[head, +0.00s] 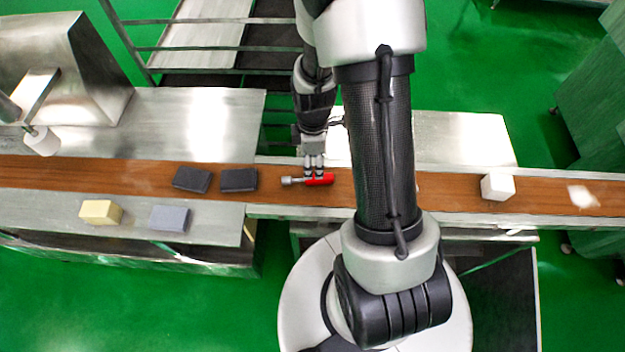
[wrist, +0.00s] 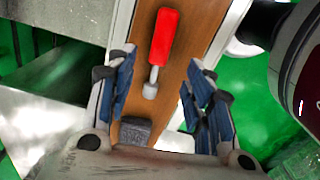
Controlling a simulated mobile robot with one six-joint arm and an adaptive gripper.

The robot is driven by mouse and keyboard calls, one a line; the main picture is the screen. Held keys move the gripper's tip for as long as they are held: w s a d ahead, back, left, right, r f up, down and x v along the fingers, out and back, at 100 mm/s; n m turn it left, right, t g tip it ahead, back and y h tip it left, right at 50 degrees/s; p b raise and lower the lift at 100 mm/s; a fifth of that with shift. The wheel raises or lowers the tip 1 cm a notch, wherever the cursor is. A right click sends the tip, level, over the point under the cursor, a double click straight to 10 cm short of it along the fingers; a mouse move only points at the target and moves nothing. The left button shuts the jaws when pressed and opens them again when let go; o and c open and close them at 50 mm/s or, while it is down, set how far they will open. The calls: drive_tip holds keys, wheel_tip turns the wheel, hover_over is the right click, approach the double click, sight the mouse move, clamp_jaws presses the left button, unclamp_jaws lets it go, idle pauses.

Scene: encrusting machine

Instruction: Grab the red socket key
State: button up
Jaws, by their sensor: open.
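The red socket key (head: 320,180) lies on the brown conveyor belt in the head view, with its grey metal socket end (head: 289,181) pointing left. In the wrist view the red handle (wrist: 164,38) is at the top and the metal end (wrist: 150,88) points down, between the two fingers. My gripper (head: 314,172) is over the key's handle in the head view and hides part of it. In the wrist view my gripper (wrist: 158,88) is open, with its blue-padded fingers apart on either side of the key. Neither finger visibly touches it.
Two dark blocks (head: 192,179) (head: 239,180) lie on the belt (head: 130,177) left of the key; one dark block (wrist: 135,130) shows in the wrist view. A yellow block (head: 101,212) and a grey block (head: 169,218) sit on the front metal ledge. A white block (head: 497,186) is at right.

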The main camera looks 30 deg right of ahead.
sight(313, 177)
wheel_tip(313, 177, down, 8)
drive_tip(key=b, duration=0.3)
drive_tip(key=shift+f, duration=0.2)
drive_tip(key=shift+c, duration=0.5)
clamp_jaws()
